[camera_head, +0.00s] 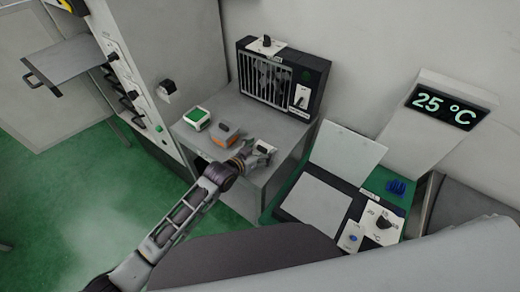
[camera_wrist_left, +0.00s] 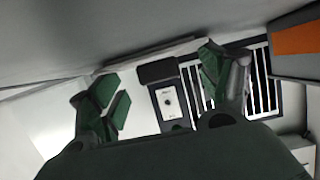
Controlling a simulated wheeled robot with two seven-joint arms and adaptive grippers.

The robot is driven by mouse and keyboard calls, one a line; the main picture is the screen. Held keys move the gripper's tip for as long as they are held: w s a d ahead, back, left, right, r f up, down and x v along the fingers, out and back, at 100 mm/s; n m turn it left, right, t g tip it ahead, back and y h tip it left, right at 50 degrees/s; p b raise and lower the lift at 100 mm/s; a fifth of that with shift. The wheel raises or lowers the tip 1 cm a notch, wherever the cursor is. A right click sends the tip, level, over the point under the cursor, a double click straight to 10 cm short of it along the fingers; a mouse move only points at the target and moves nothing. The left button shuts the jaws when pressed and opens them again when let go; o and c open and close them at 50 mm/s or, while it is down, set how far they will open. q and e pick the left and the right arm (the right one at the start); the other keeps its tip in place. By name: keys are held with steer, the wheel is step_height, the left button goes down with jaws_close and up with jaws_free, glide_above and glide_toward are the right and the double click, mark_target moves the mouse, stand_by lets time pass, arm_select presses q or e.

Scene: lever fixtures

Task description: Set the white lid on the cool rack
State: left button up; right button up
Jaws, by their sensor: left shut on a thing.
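My left gripper (camera_head: 258,154) reaches over the grey table and is shut on a small pale thing with a dark top, which I take to be the white lid (camera_head: 265,146). Its fingers (camera_wrist_left: 165,85) stand wide apart in the left wrist view, where the held thing is hard to make out. A dark box with pale upright bars (camera_head: 268,80) stands at the back of the table, beyond the gripper. It looks most like the cool rack, though I cannot be sure. Its bars also show in the left wrist view (camera_wrist_left: 263,75). My right gripper is not in view.
A green-topped white block (camera_head: 197,117) and an orange-topped block (camera_head: 226,132) sit left of the gripper. A tall cabinet with knobs (camera_head: 125,75) stands at left. A dark-framed unit with a grey plate (camera_head: 318,203) and raised cover is at right, below a 25 °C display (camera_head: 444,105).

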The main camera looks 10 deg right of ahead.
arm_select(q)
steer(key=o, duration=1)
steer(key=shift+r, duration=0.1)
steer(key=shift+v, duration=6)
